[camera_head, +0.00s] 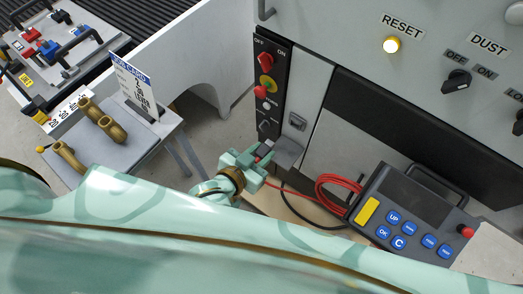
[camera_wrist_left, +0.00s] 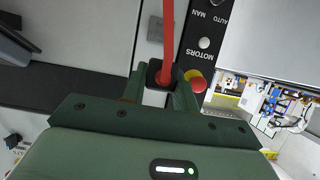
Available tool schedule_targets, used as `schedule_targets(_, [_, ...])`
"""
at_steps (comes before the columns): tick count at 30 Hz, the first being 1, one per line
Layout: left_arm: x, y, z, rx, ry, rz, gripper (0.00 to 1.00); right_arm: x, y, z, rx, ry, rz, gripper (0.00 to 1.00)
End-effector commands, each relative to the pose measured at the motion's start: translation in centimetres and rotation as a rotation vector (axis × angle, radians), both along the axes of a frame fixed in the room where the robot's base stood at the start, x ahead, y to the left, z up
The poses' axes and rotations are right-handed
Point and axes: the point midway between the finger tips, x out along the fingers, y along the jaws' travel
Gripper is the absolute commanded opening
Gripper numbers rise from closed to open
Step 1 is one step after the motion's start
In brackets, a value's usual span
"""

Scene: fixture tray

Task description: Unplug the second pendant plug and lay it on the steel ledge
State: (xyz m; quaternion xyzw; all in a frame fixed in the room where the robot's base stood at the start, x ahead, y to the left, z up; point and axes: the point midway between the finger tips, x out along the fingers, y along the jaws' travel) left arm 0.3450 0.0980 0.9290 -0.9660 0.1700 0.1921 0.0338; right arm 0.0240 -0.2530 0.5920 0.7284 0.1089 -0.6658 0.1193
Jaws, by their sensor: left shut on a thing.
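My left gripper (camera_head: 253,166) is at the lower end of the black switch panel, beside a small grey ledge (camera_head: 289,153). Its fingers, also in the left wrist view (camera_wrist_left: 162,95), are shut on a dark plug (camera_wrist_left: 154,73) with a red part (camera_wrist_left: 168,35) running up out of it. In the head view the plug shows only as a small dark and red piece (camera_head: 264,150) between the fingers. Whether it is still in a socket cannot be told. The blue-grey pendant (camera_head: 419,211) lies at the right with coiled red cable (camera_head: 338,190) beside it. My right gripper is not in view.
The switch panel (camera_head: 268,90) with red knobs stands just behind the gripper. A job card (camera_head: 135,88) and brass cylinders (camera_head: 104,121) are on a grey side table (camera_head: 112,158) at the left. A black cable (camera_head: 305,213) runs below the red one.

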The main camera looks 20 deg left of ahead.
Motion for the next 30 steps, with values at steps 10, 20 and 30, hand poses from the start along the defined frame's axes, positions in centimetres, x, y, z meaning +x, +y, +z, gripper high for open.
schedule_targets(10, [-1.0, 0.4, 0.0, 0.000, 0.000, 0.000, 0.01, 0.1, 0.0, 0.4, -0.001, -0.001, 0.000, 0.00])
schedule_targets(20, [-2.1, 0.8, 0.1, 0.000, 0.000, 0.000, 0.01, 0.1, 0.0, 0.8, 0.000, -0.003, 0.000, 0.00])
schedule_targets(30, [-2.8, 1.0, 0.0, 0.000, -0.001, 0.000, 0.01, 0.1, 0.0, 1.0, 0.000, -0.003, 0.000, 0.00])
